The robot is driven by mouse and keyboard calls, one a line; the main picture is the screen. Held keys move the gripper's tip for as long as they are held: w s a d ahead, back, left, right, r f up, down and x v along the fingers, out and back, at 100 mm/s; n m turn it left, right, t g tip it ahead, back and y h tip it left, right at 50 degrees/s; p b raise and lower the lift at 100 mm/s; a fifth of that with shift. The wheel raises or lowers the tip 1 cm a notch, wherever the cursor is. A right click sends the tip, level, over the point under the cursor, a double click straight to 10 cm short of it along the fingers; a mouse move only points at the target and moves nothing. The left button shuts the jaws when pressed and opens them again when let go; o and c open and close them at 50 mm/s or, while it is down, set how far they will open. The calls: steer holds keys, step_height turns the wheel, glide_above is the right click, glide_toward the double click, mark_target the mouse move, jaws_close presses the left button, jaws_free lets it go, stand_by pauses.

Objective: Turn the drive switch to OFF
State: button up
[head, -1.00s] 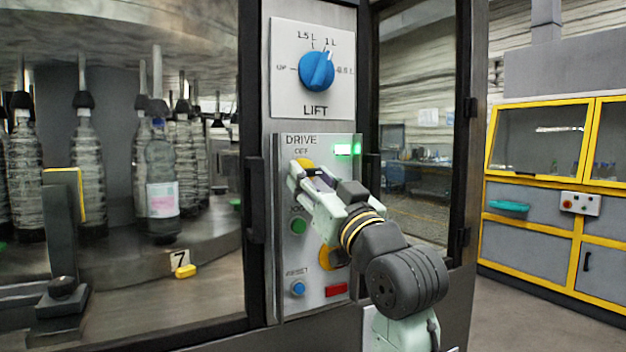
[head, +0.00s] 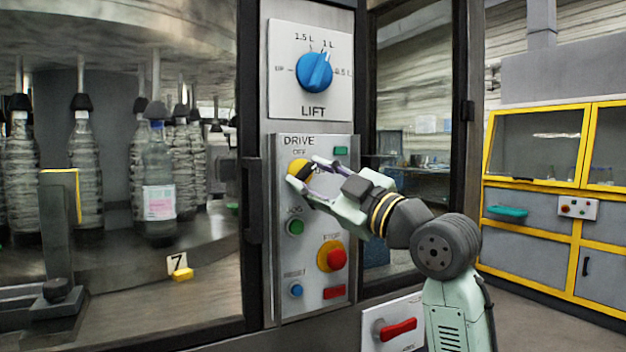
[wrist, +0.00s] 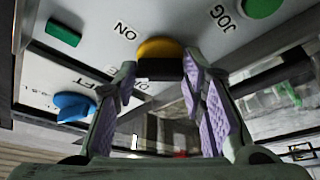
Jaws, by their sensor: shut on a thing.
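The drive switch (head: 297,167) is a yellow round knob with a dark grip bar on the DRIVE panel (head: 318,205), under the word OFF. My gripper (head: 304,171) comes from the right, its fingers on both sides of the grip bar, shut on it. The fingers partly hide the switch in the head view, so its exact pointing is hard to tell. In the wrist view the yellow switch (wrist: 160,48) sits between the purple-padded fingers, near the word ON. The green lamp (head: 341,151) at the panel's top right is dull and unlit.
Below the switch are a green JOG button (head: 295,227), a red STOP button (head: 337,259) on yellow and a blue RESET button (head: 295,290). The blue LIFT knob (head: 314,72) is above. A red handle (head: 398,329) is low right. Glass doors flank the panel.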

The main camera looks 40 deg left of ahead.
steer(key=n, duration=0.1)
steer(key=n+g+p, duration=0.1)
steer(key=n, duration=0.1)
steer(key=n+g+h, duration=0.1)
steer(key=n, duration=0.1)
steer(key=shift+w+d+r, duration=0.1)
steer(key=shift+r, duration=0.2)
steer(key=shift+n+g+h+p, duration=0.15)
steer(key=shift+n+h+p, duration=0.45)
steer(key=shift+n, duration=0.7)
steer(key=shift+n+g+h+p, duration=0.15)
steer(key=shift+n+h+p, duration=0.4)
steer(key=shift+n, duration=0.75)
steer(key=o, duration=0.9)
steer(key=shift+c, duration=0.2)
steer(key=d, duration=1.2)
